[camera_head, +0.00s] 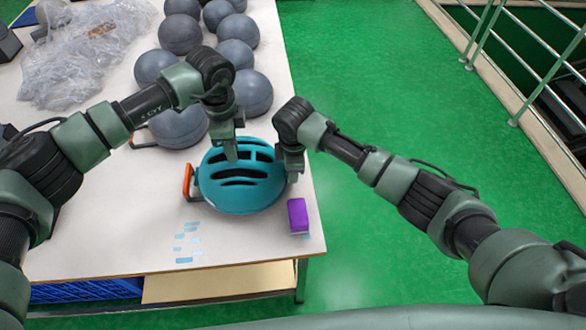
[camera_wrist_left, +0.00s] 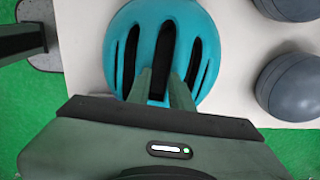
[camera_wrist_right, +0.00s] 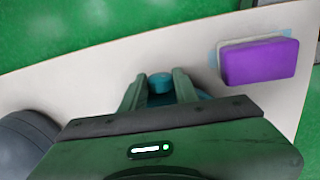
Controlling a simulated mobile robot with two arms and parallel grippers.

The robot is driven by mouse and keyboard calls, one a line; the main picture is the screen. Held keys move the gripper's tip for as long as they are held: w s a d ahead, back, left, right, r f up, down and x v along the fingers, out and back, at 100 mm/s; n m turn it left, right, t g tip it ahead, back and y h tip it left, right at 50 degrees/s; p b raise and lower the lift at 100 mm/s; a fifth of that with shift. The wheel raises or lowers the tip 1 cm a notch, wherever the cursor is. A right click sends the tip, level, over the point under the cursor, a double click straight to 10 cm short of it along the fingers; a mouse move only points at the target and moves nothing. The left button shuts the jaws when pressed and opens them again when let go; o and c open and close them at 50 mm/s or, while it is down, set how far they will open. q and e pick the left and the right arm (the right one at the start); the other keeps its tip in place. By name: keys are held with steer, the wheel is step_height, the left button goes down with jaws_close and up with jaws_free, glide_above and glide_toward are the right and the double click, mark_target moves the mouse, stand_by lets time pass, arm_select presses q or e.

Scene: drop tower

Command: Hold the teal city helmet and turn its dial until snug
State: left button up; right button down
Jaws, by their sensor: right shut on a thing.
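The teal helmet (camera_head: 240,185) with dark vent slots sits on the white table near its right edge. It fills the upper middle of the left wrist view (camera_wrist_left: 205,45). My left gripper (camera_head: 232,155) points down at the helmet's top from the far side. In the left wrist view its fingers (camera_wrist_left: 163,80) are apart, with a dark slot between them; whether they touch the shell is unclear. My right gripper (camera_head: 292,172) is at the helmet's right edge. In the right wrist view its fingers (camera_wrist_right: 158,85) are shut on a small round teal dial (camera_wrist_right: 160,80).
A purple block (camera_head: 298,215) lies close to the right gripper near the table's edge. An orange-handled item (camera_head: 187,181) is left of the helmet. Grey balls (camera_head: 180,33) and clear plastic wrap (camera_head: 85,55) cover the far table (camera_head: 110,225). Light-blue strips lie in front.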

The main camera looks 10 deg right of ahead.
steer(key=shift+w+g, duration=0.2)
steer(key=shift+g, duration=0.75)
steer(key=shift+w+g, duration=0.2)
steer(key=shift+g, duration=0.75)
steer(key=shift+s+f+g, duration=0.15)
steer(key=shift+g, duration=0.15)
steer(key=c, duration=1.1)
jaws_free()
steer(key=shift+o, duration=0.2)
steer(key=v, duration=1.2)
steer(key=shift+s+d, duration=0.15)
